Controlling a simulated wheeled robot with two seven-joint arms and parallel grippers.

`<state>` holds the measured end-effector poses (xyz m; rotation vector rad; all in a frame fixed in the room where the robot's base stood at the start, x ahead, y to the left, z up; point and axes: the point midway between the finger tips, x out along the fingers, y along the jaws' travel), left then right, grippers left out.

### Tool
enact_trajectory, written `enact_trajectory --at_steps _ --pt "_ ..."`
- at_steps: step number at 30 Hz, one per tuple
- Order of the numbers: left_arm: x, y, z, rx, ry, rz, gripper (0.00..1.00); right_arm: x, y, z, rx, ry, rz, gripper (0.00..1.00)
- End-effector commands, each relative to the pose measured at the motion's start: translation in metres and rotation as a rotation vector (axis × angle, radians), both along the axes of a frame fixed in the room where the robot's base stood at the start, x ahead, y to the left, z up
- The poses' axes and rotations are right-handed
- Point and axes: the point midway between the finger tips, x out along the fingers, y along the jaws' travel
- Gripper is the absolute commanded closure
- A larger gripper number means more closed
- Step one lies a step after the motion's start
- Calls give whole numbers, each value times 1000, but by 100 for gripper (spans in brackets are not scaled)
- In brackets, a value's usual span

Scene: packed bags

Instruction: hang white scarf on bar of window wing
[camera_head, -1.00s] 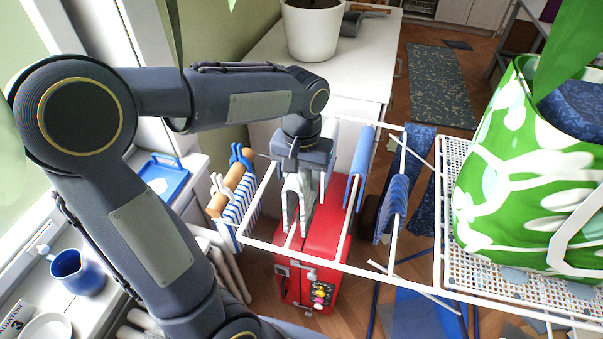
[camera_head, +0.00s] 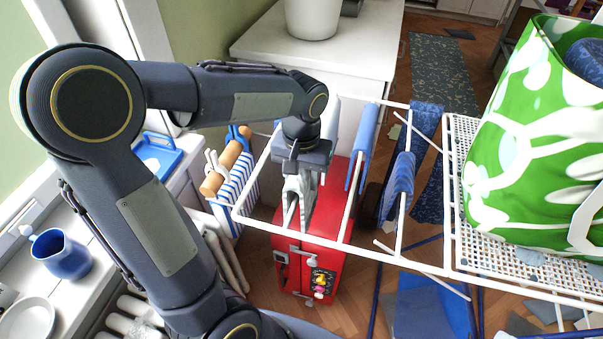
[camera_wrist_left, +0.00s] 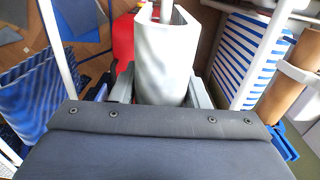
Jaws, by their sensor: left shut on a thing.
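My left gripper (camera_head: 300,200) points down over the window-side wing of the white drying rack (camera_head: 385,257). It is shut on a white folded cloth, the white scarf (camera_wrist_left: 165,60), which shows between the fingers in the left wrist view. In the head view the gripper and arm hide most of the scarf; a white part (camera_head: 331,118) shows behind the wrist. I cannot tell how far the scarf hangs below the bars. My right gripper is not in view.
A blue-striped cloth (camera_head: 238,190) hangs at the left end. Blue cloths (camera_head: 400,180) hang on bars to the right. A red suitcase (camera_head: 318,240) stands below. A green-and-white bag (camera_head: 535,140) sits on the rack. A blue mug (camera_head: 62,255) stands on the sill.

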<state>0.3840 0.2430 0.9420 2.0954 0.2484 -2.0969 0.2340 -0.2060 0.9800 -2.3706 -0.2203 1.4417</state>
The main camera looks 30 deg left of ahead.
Motion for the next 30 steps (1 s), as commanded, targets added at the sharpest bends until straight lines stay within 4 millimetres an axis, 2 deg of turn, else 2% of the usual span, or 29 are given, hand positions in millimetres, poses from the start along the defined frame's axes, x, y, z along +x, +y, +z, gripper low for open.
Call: enact_trajectory --at_steps 3,13,29,30 --pt "0 0 -13 0 0 0 85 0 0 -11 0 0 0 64" --pt "0 0 -36 0 1 1 85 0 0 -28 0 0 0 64" --pt "0 0 -43 0 -1 0 85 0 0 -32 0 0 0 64" --pt "0 0 -43 0 -1 0 57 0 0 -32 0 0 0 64"
